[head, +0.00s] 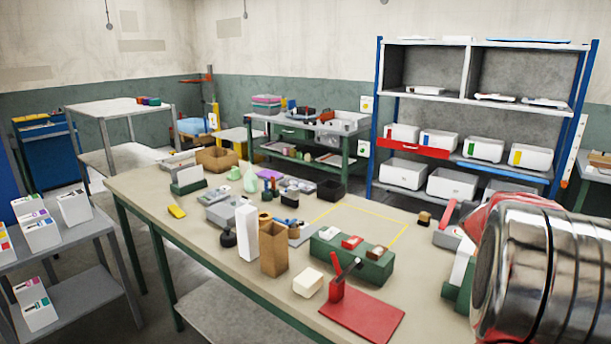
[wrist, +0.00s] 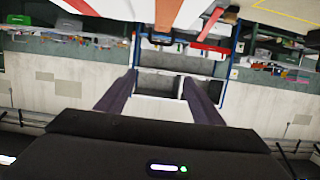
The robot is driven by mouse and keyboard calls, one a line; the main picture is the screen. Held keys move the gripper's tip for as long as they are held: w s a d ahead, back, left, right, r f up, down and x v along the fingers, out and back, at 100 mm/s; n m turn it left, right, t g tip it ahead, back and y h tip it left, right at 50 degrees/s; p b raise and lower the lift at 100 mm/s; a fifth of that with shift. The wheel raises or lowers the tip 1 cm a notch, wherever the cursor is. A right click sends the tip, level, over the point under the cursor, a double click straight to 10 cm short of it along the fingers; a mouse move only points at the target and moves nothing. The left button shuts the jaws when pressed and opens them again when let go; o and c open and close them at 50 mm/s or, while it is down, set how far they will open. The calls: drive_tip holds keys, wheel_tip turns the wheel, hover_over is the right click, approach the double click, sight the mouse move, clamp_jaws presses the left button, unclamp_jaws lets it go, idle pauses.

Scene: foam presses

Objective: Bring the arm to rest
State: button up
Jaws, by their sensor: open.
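My gripper (wrist: 160,84) shows in the wrist view with its two dark fingers spread apart. Nothing is held between them; the blue-framed shelf rack (wrist: 172,56) shows in the gap, some way off and upside down. In the head view a large shiny metal and red link of my arm fills the right edge, raised above the table's right end. My gripper itself is outside the head view.
A long beige table (head: 150,195) holds many items, among them a white box (head: 246,232), a brown box (head: 273,248), a green block (head: 352,258) and a red plate (head: 362,316). The blue rack (head: 375,120) with white bins stands behind. A grey side table (head: 75,232) stands left.

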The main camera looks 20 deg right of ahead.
drive_tip(key=shift+a, duration=0.1)
drive_tip(key=w+a+r+n+t+y, duration=0.1)
drive_tip(key=w+a+n+t+y, duration=0.2)
drive_tip(key=a, duration=1.4)
drive_tip(key=w+a+n+y, duration=0.1)
drive_tip(key=a+n+y, duration=0.35)
drive_tip(key=a, duration=1.25)
drive_tip(key=s+a+f+n+g+y, duration=0.15)
drive_tip(key=s+a, duration=0.25)
drive_tip(key=a, duration=0.4)
drive_tip(key=s+a+f+g+y, duration=0.1)
drive_tip(key=s+a+f+y, duration=0.15)
drive_tip(key=s+a, duration=0.4)
drive_tip(key=s+a+f+n+g, duration=0.1)
drive_tip(key=s+a+f, duration=0.1)
drive_tip(key=s+a, duration=0.2)
drive_tip(key=s+a+f+n+g+y, duration=0.1)
drive_tip(key=s+a+f, duration=0.2)
drive_tip(key=s, duration=0.6)
drive_tip(key=shift+a+f+n+g, duration=0.25)
drive_tip(key=shift+a+n+g, duration=0.1)
drive_tip(key=shift+a, duration=0.55)
